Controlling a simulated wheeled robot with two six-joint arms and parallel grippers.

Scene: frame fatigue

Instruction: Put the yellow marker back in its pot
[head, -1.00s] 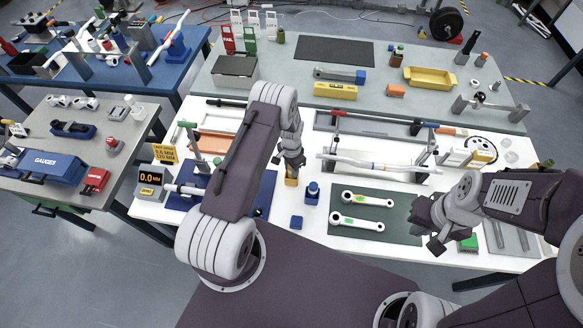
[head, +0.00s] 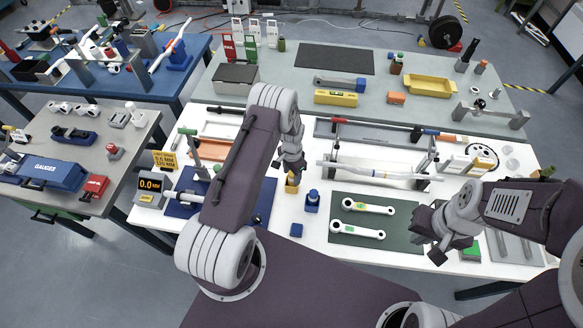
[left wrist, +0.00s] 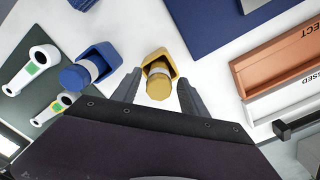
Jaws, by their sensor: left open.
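The yellow marker (left wrist: 159,83), with a pale band, stands in the yellow pot (left wrist: 150,58) in the left wrist view. My left gripper (left wrist: 159,95) is open, with one finger on each side of the marker and a gap to both. In the head view my left gripper (head: 293,168) is just above the yellow pot (head: 292,187), and hides most of the marker. My right gripper (head: 425,247) is by the right edge of the green mat, its fingers apart and empty.
A blue marker in a blue pot (head: 311,205) stands just right of the yellow pot. Two white wrenches lie on the green mat (head: 395,222). A blue mat (head: 180,205) is left, and a rack with a white tube (head: 375,172) behind.

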